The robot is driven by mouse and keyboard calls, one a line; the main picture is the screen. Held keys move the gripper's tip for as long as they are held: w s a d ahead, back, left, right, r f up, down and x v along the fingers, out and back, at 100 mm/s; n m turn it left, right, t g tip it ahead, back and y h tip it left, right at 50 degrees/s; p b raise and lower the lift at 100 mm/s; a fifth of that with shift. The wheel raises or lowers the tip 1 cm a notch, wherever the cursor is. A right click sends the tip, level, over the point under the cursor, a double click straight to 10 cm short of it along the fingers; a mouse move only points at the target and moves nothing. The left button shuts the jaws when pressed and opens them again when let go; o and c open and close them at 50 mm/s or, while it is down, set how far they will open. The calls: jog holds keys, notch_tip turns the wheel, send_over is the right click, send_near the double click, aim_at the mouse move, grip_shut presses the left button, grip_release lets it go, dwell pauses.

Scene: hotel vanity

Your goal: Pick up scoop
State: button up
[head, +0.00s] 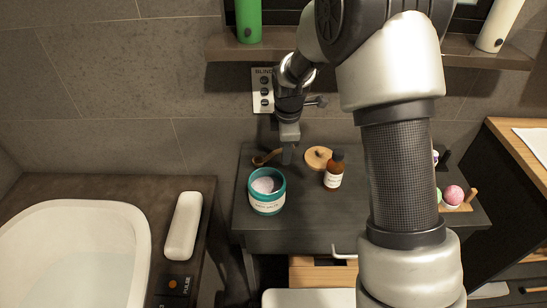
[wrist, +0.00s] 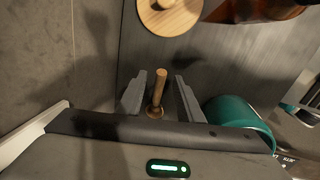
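The small wooden scoop (head: 266,158) lies on the dark vanity table, behind the teal jar and left of my gripper. My gripper (head: 287,156) points down over the table beside it in the head view. In the wrist view, the scoop (wrist: 158,88) shows its wooden handle between the two spread fingers of my gripper (wrist: 162,84), with gaps on both sides. The gripper is open and holds nothing. The scoop's lower end is partly hidden by the gripper body. I cannot tell the exact height of the fingertips above the table.
The teal jar (head: 267,200) with pale contents stands in front of the scoop. A round wooden lid (head: 313,160) and a brown bottle (head: 334,175) are to the right. A pink ball (head: 453,195) sits on a tray farther right. A wall shelf (head: 232,48) and bathtub (head: 60,215) border the area.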

grip_shut()
jog(key=shift+r, duration=0.1)
dwell(0.3)
jog(key=shift+r, duration=0.55)
notch_tip(320, 180, up, 2)
jog(key=shift+r+p, duration=0.1)
jog(key=shift+p, duration=0.5)
jog(key=shift+s+a+r, duration=0.1)
jog(key=shift+s+a, duration=0.15)
jog(key=shift+a, duration=0.3)
jog(key=s+a, duration=0.4)
jog(key=a, duration=0.3)
jog(key=s+a+p, duration=0.1)
jog(key=s+a, duration=0.3)
jog(key=a, duration=0.3)
jog(key=shift+s+a+p, duration=0.15)
jog(key=shift+a+p, duration=0.15)
jog(key=shift+a, duration=0.05)
